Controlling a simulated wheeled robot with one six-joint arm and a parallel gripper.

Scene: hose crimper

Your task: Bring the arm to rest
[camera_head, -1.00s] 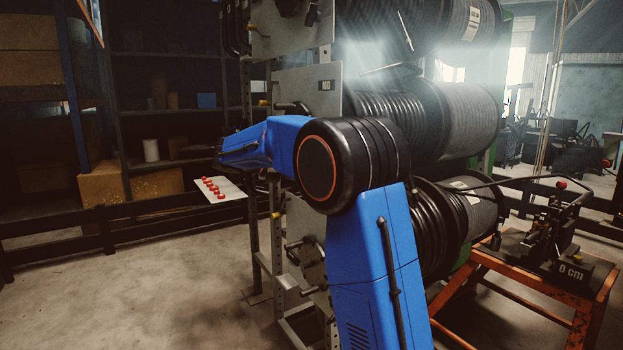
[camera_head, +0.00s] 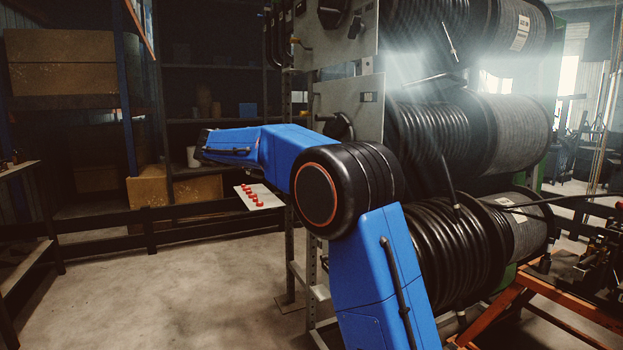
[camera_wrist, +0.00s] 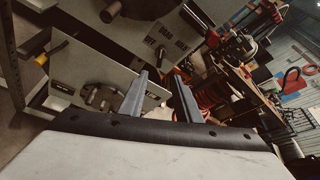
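My blue arm crosses the middle of the head view, with its black elbow joint in front of the hose reels and its forearm reaching left. My gripper is not clearly visible in the head view. In the wrist view my gripper (camera_wrist: 160,76) shows two grey fingers standing apart. Nothing is seen between them but background. Behind them are tilted pale plates, one with a round dark hub (camera_wrist: 101,97).
A rack carries several black hose reels (camera_head: 455,135) close behind my arm. An orange bench (camera_head: 515,292) stands at the lower right. A pale panel with red knobs (camera_head: 262,201) shows below my forearm. Shelves with boxes (camera_head: 64,45) stand behind a dark rail. The floor at left is clear.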

